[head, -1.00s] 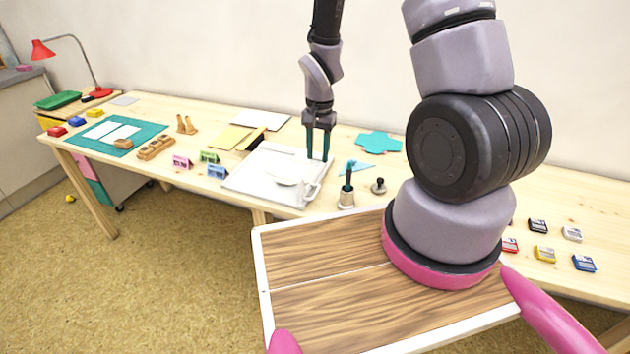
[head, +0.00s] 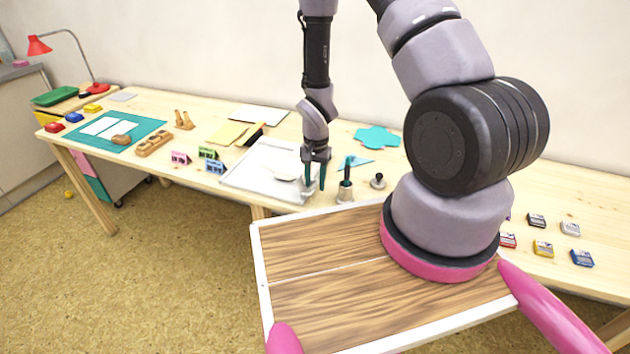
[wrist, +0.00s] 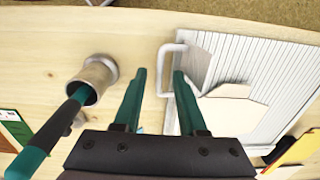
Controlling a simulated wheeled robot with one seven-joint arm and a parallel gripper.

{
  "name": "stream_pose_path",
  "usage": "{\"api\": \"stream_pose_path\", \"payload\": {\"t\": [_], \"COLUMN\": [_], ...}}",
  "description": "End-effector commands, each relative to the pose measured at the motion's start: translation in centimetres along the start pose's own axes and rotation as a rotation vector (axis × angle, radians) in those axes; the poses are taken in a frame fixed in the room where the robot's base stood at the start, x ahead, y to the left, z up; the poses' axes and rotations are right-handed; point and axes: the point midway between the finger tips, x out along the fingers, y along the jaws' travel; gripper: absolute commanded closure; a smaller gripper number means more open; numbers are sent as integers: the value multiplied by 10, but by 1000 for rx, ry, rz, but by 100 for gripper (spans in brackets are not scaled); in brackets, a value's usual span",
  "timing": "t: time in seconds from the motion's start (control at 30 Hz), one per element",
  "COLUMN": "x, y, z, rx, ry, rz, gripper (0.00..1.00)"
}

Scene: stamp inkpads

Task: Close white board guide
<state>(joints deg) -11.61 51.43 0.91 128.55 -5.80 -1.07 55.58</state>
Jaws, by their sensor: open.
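The white board (head: 250,172) lies on the table, left of my gripper (head: 315,187) in the head view. In the wrist view the board (wrist: 262,68) is ridged, and a white loop-shaped guide handle (wrist: 161,68) sticks out from its left side. My gripper (wrist: 159,74) is open, its dark green fingers pointing at the loop. The loop's outer bar appears between the two fingers, with the right finger overlapping the loop's opening. I cannot tell whether either finger touches it. A pale rounded piece (head: 286,171) lies on the board.
A metal cup holding a green-handled tool (head: 345,186) stands close right of my gripper, and in the wrist view the cup (wrist: 98,73) is near the left finger. A small stamp (head: 378,181) and several inkpads (head: 543,248) are farther right.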

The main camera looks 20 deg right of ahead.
Motion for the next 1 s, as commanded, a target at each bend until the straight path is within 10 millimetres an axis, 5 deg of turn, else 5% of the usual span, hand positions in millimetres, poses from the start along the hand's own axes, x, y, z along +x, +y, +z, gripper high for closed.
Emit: {"api": "stream_pose_path", "payload": {"t": [0.17, 0.3, 0.67, 1.0], "x": [0, 0, -1, -5], "y": [0, 0, -2, -13], "z": [0, 0, 0, 2], "rx": [0, 0, -3, -7], "ry": [0, 0, 1, 7], "rz": [0, 0, 24, 218], "gripper": [59, 100, 100, 100]}}
